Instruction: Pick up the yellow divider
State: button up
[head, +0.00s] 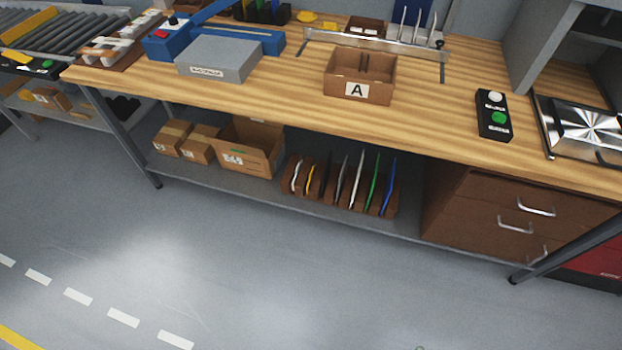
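A thin yellow divider (309,180) stands on edge in a brown slotted rack (340,200) on the shelf under the workbench. It leans slightly and is near the rack's left end, between a white divider (296,175) on its left and a black one (324,178) on its right. Grey, white, green (373,182) and blue (389,185) dividers stand further right in the same rack. Its lower edge is hidden in the rack. My gripper is not in view.
The tabletop (420,110) overhangs the shelf (240,187). Cardboard boxes (250,147) stand left of the rack and a brown drawer unit (500,210) right of it. A table leg (122,140) stands at the left. The floor (270,270) in front is clear.

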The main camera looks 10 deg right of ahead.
aim_at(312, 176)
jog(key=i+j+z, duration=0.25)
jog(key=i, duration=0.2)
jog(key=i+j+z, duration=0.25)
jog(key=i+j, duration=0.15)
jog(key=i+j+z, duration=0.2)
jog(key=i+j, duration=0.55)
jog(key=i+j+u, duration=0.1)
jog(key=i+j, duration=0.2)
